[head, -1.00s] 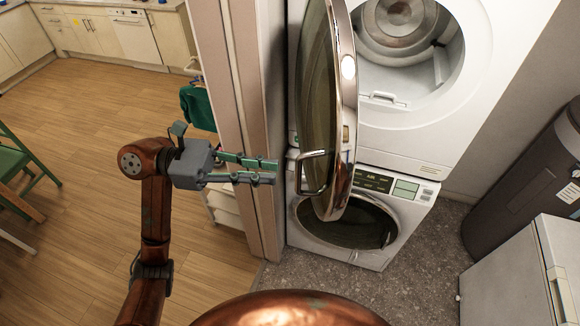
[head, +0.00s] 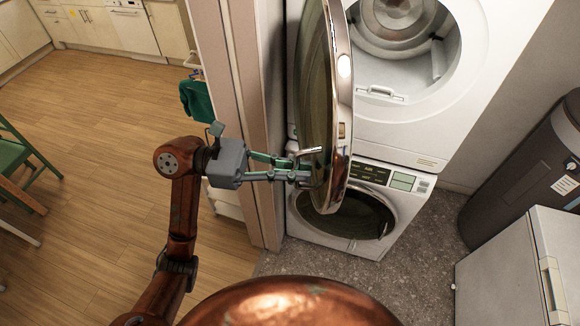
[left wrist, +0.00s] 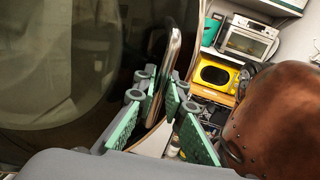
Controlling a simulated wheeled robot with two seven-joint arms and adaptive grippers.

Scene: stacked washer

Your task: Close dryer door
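The dryer door (head: 316,90), round with dark glass and a shiny metal rim, stands swung wide open, nearly edge-on. The dryer (head: 425,130) is the upper white machine, its drum opening uncovered. The door's metal handle (head: 316,152) is low on the door's left face, partly hidden by my fingers. My left gripper (head: 306,171) is at the handle with its fingers apart. In the left wrist view, my left gripper (left wrist: 158,112) has green-padded fingers either side of a shiny metal bar; I cannot tell whether they touch it. My right gripper is not in view.
A white washer (head: 350,215) stands below the dryer. A door frame (head: 235,110) is close behind my left gripper. A dark bin (head: 525,165) and a white box-shaped unit (head: 510,275) stand at the right. Grey floor between them is clear.

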